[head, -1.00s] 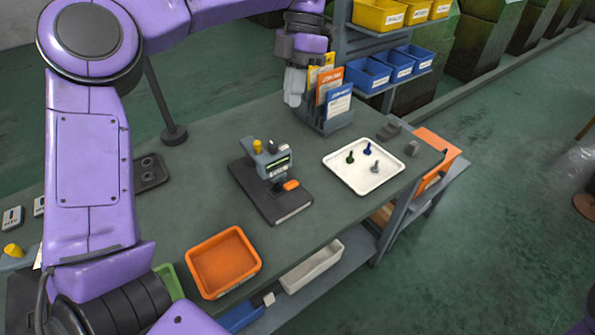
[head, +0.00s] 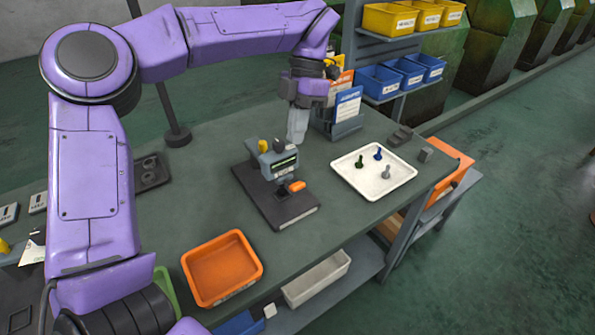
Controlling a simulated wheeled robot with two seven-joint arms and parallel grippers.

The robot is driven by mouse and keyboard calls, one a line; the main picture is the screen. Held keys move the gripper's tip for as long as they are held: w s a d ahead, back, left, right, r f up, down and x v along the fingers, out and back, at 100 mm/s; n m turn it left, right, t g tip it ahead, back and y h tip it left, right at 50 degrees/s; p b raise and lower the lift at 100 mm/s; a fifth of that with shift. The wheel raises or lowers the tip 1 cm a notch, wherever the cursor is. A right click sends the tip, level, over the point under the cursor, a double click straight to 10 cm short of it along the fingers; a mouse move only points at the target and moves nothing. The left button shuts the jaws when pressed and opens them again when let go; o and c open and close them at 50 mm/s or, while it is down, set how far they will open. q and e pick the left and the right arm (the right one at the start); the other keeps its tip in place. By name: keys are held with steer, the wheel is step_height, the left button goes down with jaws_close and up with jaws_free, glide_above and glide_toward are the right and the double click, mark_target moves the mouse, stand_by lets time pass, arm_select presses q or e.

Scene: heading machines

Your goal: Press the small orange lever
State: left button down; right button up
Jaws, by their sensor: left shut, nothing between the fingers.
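The small orange lever (head: 297,185) sticks out at the front right of a grey tabletop device (head: 284,161) with a small display. The device stands on a dark flat base (head: 268,207) on the green workbench. My left gripper (head: 297,139) is shut and empty, its fingers pointing down. In the picture it is above and behind the lever, just right of the device's top, and apart from the lever. The lever is in plain sight. My right gripper is not in view.
A card holder (head: 345,128) stands close behind my left gripper. A white tray (head: 346,177) with small coloured pegs lies to the right. An orange bin (head: 258,269) sits at the front left. Small grey blocks (head: 425,155) lie near the right edge. The bench between device and tray is clear.

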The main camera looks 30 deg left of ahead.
mark_target(295, 185)
arm_select(q)
steer(key=x, duration=0.5)
steer(key=d+x, duration=0.1)
steer(key=x, duration=0.1)
steer(key=shift+f, duration=0.4)
steer(key=shift+d+f, duration=0.25)
steer(key=shift+f, duration=0.2)
